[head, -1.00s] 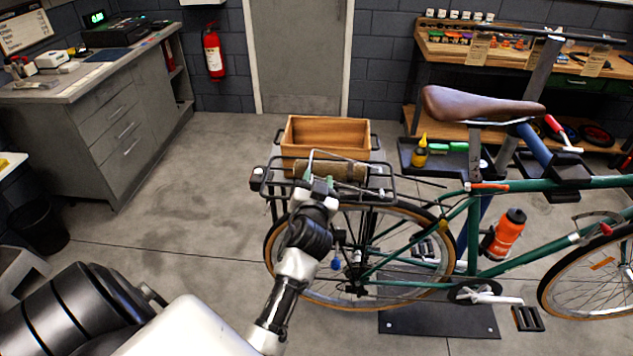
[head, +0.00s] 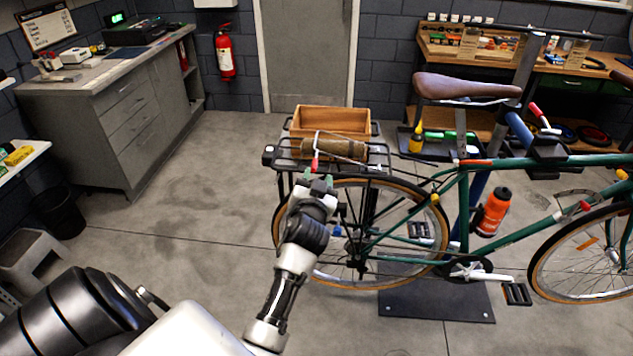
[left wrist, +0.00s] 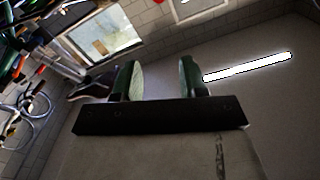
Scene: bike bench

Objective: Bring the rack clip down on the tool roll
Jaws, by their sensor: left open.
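The tool roll (head: 346,149) is a brown cylinder lying on the black rear rack (head: 377,168) of the green bike. The rack clip (head: 342,134) is a thin wire loop with a red end, reaching across the roll. I cannot tell whether its wire touches the roll. My left gripper (head: 318,179) is at the rack's near edge, just below the clip's red end. Its green-tipped fingers are apart, with nothing between them in the left wrist view (left wrist: 160,78). My right gripper is not in view.
A wooden box (head: 332,121) stands just behind the roll. The brown saddle (head: 467,87) and a dark tray (head: 437,149) with a yellow bottle are to the right. A grey cabinet (head: 130,110) stands at the left.

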